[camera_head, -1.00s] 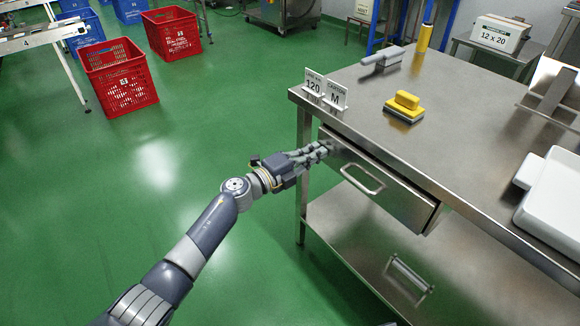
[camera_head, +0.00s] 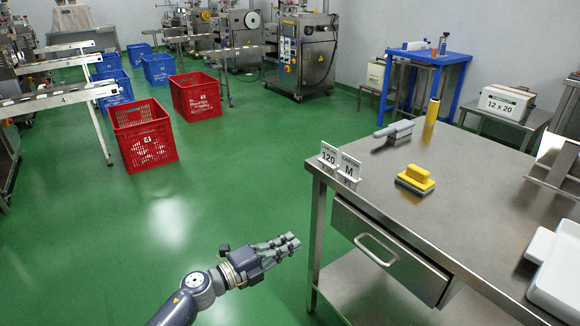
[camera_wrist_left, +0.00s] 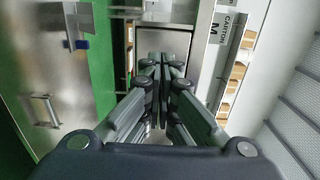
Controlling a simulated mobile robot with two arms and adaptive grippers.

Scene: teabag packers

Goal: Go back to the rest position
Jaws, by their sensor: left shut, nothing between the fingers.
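My left gripper (camera_head: 290,243) is shut and empty in the head view. It hangs over the green floor, left of the steel table (camera_head: 480,205) and apart from the drawer (camera_head: 388,250). In the left wrist view its fingers (camera_wrist_left: 165,62) are close together, pointing at steel surfaces. The drawer sits under the table top and has a bar handle (camera_head: 376,248). My right gripper is not in view.
On the table are two sign cards (camera_head: 340,160), a yellow-handled block (camera_head: 415,178), a grey-handled tool (camera_head: 394,132), a yellow cylinder (camera_head: 432,112) and a white tray (camera_head: 556,268). Red crates (camera_head: 143,135) stand on the floor. Floor left of my arm is clear.

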